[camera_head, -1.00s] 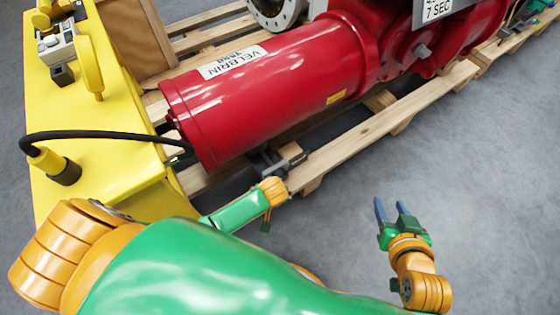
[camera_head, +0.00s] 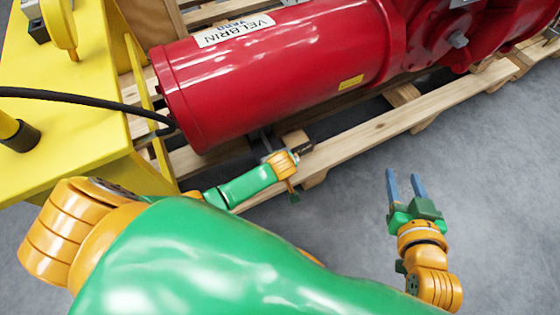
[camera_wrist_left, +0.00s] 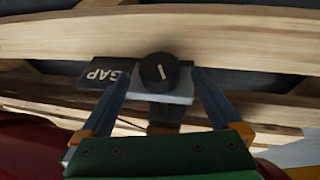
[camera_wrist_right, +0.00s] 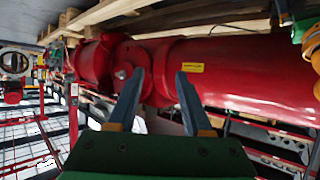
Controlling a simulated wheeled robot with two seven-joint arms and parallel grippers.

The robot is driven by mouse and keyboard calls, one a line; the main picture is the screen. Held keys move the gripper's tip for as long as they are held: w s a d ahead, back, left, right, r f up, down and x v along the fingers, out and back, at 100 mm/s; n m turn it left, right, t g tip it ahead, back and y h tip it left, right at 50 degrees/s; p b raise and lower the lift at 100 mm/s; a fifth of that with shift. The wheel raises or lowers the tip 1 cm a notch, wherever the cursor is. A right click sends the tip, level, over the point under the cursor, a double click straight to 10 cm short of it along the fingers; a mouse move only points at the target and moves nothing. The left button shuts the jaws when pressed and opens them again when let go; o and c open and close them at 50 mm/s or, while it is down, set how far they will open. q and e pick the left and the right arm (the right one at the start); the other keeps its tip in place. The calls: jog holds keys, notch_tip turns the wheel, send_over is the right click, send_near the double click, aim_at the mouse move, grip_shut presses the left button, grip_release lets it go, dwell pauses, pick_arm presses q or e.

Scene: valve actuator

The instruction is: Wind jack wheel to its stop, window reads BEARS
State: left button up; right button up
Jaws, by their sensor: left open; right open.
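The jack wheel is a small black round knob (camera_wrist_left: 158,72) with a white pointer line, in the left wrist view. It sits on a pale block (camera_wrist_left: 165,97) beside a dark window plate (camera_wrist_left: 103,73), which reads GAP. My left gripper (camera_wrist_left: 161,80) is open, with one blue finger on each side of the wheel; I cannot tell whether they touch it. In the head view my left wrist (camera_head: 283,165) is low beside the pallet and mostly hides the jack. My right gripper (camera_head: 406,186) is open and empty over the floor.
The red VELBRIN actuator cylinder (camera_head: 280,68) lies above the wooden pallet (camera_head: 385,125). A yellow stand (camera_head: 70,140) with a black hose (camera_head: 85,97) is at the left. Grey floor (camera_head: 500,190) is clear around my right gripper.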

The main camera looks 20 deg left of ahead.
pick_arm(q)
jog(key=shift+w+a+f+b, duration=0.1)
jog(key=shift+w+f+b, duration=0.1)
jog(key=shift+f, duration=0.15)
jog(key=shift+w+f+b, duration=0.1)
jog(key=shift+f+b, duration=0.1)
jog(key=shift+f, duration=0.1)
jog(key=shift+w+a+f+b, duration=0.1)
jog(key=shift+w+f+b, duration=0.1)
jog(key=shift+f+b, duration=0.25)
pick_arm(e)
notch_tip(320, 180, up, 13)
jog(key=w+a+t+y, duration=0.1)
jog(key=a+t+y, duration=0.1)
jog(key=t, duration=0.5)
jog(key=shift+w+r+n+t+y, duration=0.2)
jog(key=shift+w+n+t+y, duration=0.1)
jog(key=shift+n+y, duration=0.15)
pick_arm(q)
jog(key=c, duration=1.4)
jog(key=shift+o, duration=0.2)
jog(key=shift+w, duration=0.1)
pick_arm(e)
jog(key=shift+f, duration=0.1)
